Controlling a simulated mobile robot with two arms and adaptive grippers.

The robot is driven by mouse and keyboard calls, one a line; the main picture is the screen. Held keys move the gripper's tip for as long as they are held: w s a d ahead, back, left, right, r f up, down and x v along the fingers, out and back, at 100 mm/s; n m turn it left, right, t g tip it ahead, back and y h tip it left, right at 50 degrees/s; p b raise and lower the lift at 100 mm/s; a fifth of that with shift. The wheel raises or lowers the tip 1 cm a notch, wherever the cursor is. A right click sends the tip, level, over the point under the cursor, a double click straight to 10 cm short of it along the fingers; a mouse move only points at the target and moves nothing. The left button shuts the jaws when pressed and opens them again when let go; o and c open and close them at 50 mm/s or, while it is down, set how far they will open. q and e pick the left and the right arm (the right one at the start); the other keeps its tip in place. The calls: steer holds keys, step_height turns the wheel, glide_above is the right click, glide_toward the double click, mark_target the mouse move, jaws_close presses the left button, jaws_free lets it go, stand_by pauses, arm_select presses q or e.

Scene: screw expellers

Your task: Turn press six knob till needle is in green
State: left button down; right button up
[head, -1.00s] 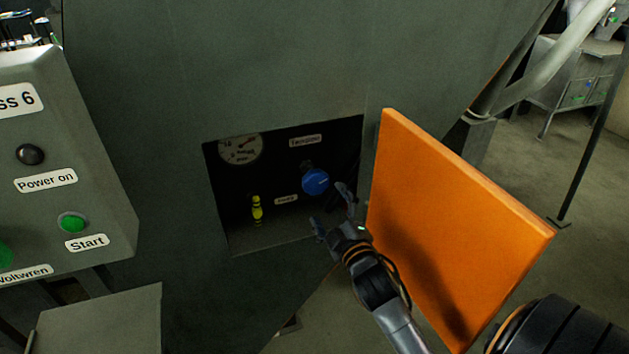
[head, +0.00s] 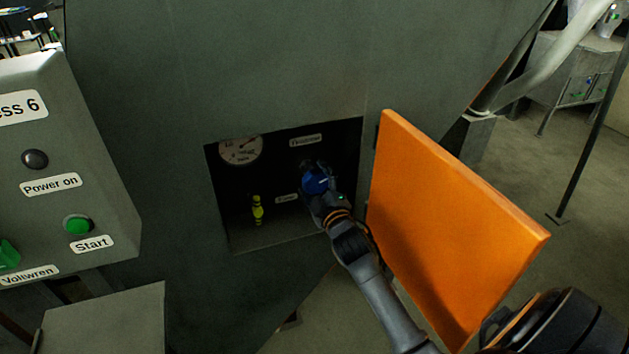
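The blue knob (head: 315,183) sits inside a dark recess in the grey machine, partly hidden by my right gripper. My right gripper (head: 314,186) is at the knob, with its fingers around or against it. Whether the fingers are closed on it cannot be made out. The round gauge (head: 241,150) is at the recess's upper left. Its needle and coloured zones are too small to read surely; a reddish mark shows at its upper right. My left gripper is not in view.
An open orange door (head: 450,225) stands right of the recess, close to my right arm. A yellow handle (head: 257,210) is inside the recess at left. The Press 6 control panel (head: 60,150) stands at the left, with a green Start button (head: 78,225).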

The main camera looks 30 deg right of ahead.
steer(key=c, duration=0.6)
steer(key=shift+c, duration=0.2)
steer(key=m+p, duration=0.2)
steer(key=m, duration=0.2)
steer(key=shift+r+m, duration=0.15)
steer(key=shift+m, duration=0.15)
steer(key=shift+d+m+p, duration=0.1)
steer(key=shift+m+p, duration=0.75)
steer(key=shift+m, duration=1.25)
steer(key=o, duration=1.2)
steer(key=shift+c, duration=0.2)
